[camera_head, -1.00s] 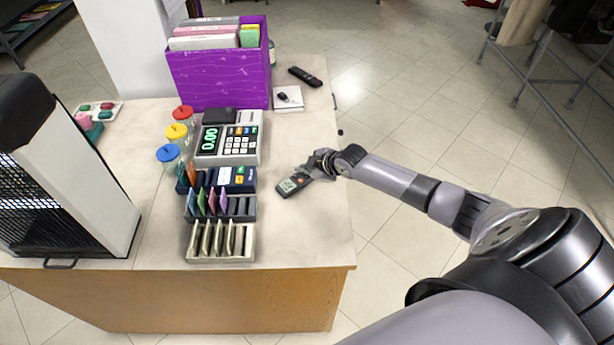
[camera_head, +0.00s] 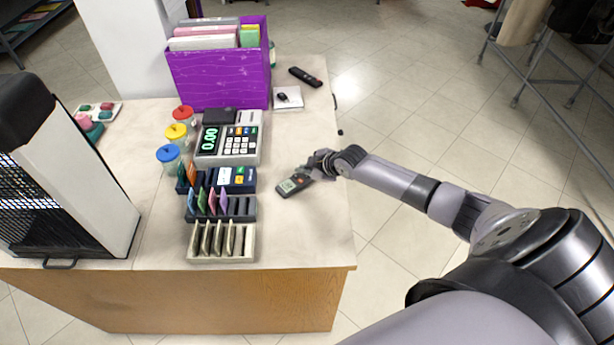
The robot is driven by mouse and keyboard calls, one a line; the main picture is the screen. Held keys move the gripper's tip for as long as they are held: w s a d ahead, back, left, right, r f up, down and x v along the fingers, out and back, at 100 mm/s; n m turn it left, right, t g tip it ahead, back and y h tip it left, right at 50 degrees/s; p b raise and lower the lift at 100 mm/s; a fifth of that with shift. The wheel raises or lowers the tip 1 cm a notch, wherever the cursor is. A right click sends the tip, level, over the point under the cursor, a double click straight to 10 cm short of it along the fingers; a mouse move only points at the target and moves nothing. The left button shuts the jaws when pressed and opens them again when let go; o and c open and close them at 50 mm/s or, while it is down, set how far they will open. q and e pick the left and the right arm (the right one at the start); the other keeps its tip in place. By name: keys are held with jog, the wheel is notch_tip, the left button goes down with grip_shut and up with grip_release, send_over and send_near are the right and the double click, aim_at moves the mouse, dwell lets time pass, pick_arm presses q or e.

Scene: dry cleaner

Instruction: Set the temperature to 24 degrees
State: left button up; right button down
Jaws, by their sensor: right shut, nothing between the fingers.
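A small dark remote control (camera_head: 291,185) with a pale greenish screen lies on the counter, near its right edge. My right gripper (camera_head: 311,172) is over the upper right end of the remote, with its fingers shut and nothing between them. The fingertips cover part of the remote's buttons; I cannot tell whether they touch it. The digits on its screen are too small to read. My left gripper is not in view.
The counter (camera_head: 310,235) also holds a cash register (camera_head: 240,145), a purple file box (camera_head: 218,75), card trays (camera_head: 222,242), lidded jars (camera_head: 168,155) and another dark remote (camera_head: 305,77). A white-and-black heater-like unit (camera_head: 85,190) stands at left. The counter is clear around the small remote.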

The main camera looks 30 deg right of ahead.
aim_at(306, 179)
jog(key=shift+f, duration=0.35)
jog(key=shift+f+b, duration=0.35)
jog(key=shift+b, duration=0.15)
dwell(0.3)
jog(key=shift+r, duration=0.1)
jog(key=shift+r+p, duration=0.7)
notch_tip(306, 179, up, 5)
jog(key=p, duration=0.4)
dwell(0.3)
dwell(0.5)
